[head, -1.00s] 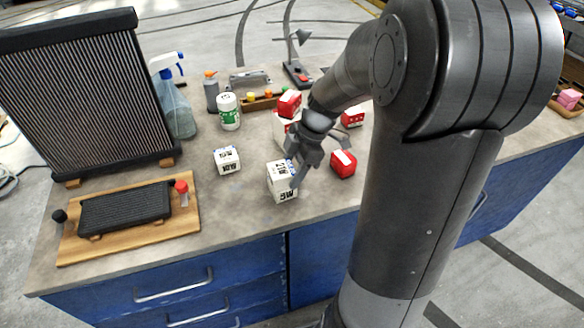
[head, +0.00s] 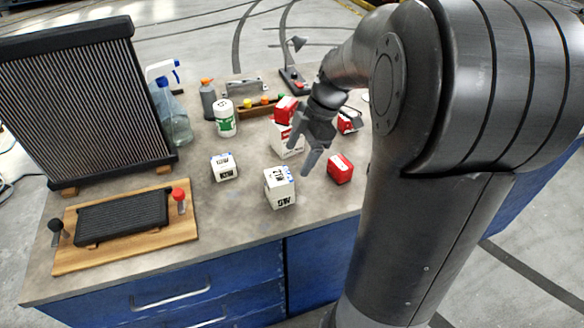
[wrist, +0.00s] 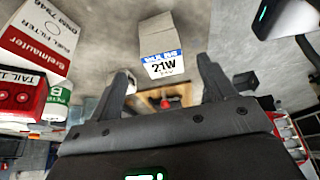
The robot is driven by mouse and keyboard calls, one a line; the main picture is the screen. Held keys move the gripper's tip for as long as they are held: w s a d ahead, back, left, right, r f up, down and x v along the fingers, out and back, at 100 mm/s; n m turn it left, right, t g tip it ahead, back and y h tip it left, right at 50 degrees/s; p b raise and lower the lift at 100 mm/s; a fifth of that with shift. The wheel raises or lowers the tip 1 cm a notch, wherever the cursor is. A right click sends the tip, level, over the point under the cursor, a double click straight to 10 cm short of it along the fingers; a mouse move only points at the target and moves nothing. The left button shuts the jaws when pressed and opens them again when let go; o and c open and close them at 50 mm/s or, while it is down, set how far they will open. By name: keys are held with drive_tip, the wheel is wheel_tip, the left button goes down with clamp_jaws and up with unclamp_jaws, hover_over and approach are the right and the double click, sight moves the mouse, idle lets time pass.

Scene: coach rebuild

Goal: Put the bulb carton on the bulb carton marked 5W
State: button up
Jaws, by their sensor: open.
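In the head view a tall white block (head: 281,190) stands upright near the bench's front. It bears black print on top and on the low front, which reads like an upside-down 5W. It looks like one carton on another, but I see no clear seam. A smaller white carton (head: 223,168) stands apart to its left. My gripper (head: 298,160) is open and empty, above and right of the tall block, clear of it. In the wrist view a white carton face marked 21W (wrist: 164,65) with a blue strip lies beyond and between my fingertips.
A white-and-red filter box (head: 284,145) with a red box (head: 286,109) on top stands behind my gripper. Another red box (head: 340,169) is to the right. A green-and-white can (head: 226,119) and a wooden board (head: 75,254) are to the left. Bare bench surrounds the cartons.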

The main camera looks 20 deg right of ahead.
drive_tip(key=s+a+r+m+t+h, duration=0.2)
drive_tip(key=s+r+m, duration=0.1)
drive_tip(key=s+m, duration=0.5)
drive_tip(key=s+a+r+m+t+h, duration=0.2)
drive_tip(key=s+a+r+m+t, duration=0.1)
drive_tip(key=s+m, duration=0.5)
drive_tip(key=shift+a+r+m+t+h, duration=0.25)
drive_tip(key=shift+r+m, duration=0.25)
drive_tip(key=shift+m, duration=0.5)
drive_tip(key=shift+o, duration=0.4)
